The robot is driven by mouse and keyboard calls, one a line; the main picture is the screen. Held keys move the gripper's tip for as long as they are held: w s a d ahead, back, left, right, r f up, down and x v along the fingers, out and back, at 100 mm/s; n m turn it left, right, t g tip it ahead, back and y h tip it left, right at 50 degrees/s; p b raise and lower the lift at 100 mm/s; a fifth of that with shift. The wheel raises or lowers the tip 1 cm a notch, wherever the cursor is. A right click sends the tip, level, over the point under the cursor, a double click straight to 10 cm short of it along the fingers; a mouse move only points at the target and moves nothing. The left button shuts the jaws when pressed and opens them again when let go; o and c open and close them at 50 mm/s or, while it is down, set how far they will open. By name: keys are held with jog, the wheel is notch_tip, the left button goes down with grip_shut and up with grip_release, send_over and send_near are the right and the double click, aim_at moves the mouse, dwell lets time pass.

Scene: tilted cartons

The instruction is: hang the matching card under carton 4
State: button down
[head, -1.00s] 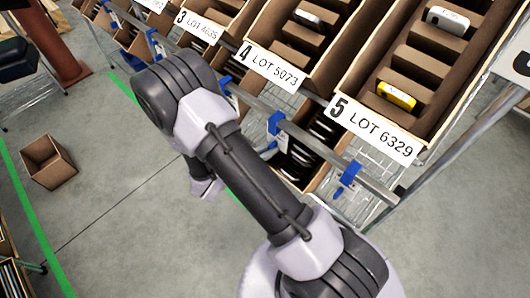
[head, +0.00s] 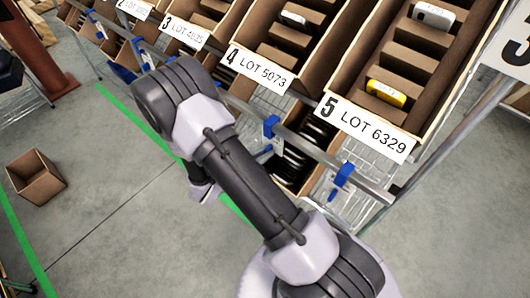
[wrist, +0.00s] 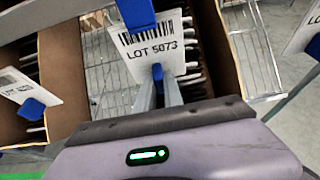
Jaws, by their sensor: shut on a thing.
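Carton 4 (head: 290,50) is tilted on the rack, with a white label reading 4 LOT 5073 (head: 257,68) on its front edge. In the wrist view a white barcode card reading LOT 5073 (wrist: 153,42) is at the fingers of my gripper (wrist: 166,88), which is shut on it. A blue clip (wrist: 135,12) overlaps the card's top edge; I cannot tell whether the card hangs from it. A smaller blue piece shows at the card's lower edge.
Carton 5 (head: 362,130), labelled LOT 6329, stands to the right, and carton 3 (head: 184,33) to the left. Blue clips (head: 271,126) sit along the metal rail below. Neighbouring cards hang left (wrist: 30,85) and right (wrist: 299,25). An open box (head: 35,178) stands on the floor.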

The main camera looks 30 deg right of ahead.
jog(key=c, duration=1.4)
grip_release()
jog(key=p+v, duration=0.5)
jog(key=v, duration=1.3)
jog(key=s+d+r+m+g+y+b, duration=0.1)
jog(key=s+d+r+m+g+y, duration=0.2)
jog(key=r+m, duration=0.45)
jog(key=s+r+m+g+y, duration=0.2)
jog(key=s+r+m+y, duration=0.25)
jog(key=r+m, duration=0.3)
jog(key=s+a+r+m+t+y, duration=0.1)
jog(key=r+m+t+y, duration=0.1)
jog(key=r+m, duration=0.1)
jog(key=s+a+r+m+t+y, duration=0.2)
jog(key=r+m+y, duration=0.1)
jog(key=r+m, duration=0.1)
jog(key=s+a+r+m+t+y, duration=0.1)
jog(key=a+r+m+t+y, duration=0.1)
jog(key=r+m, duration=0.1)
jog(key=shift+s+r+m+t+b, duration=0.3)
jog(key=shift+r+m+b, duration=0.1)
jog(key=shift+m, duration=0.1)
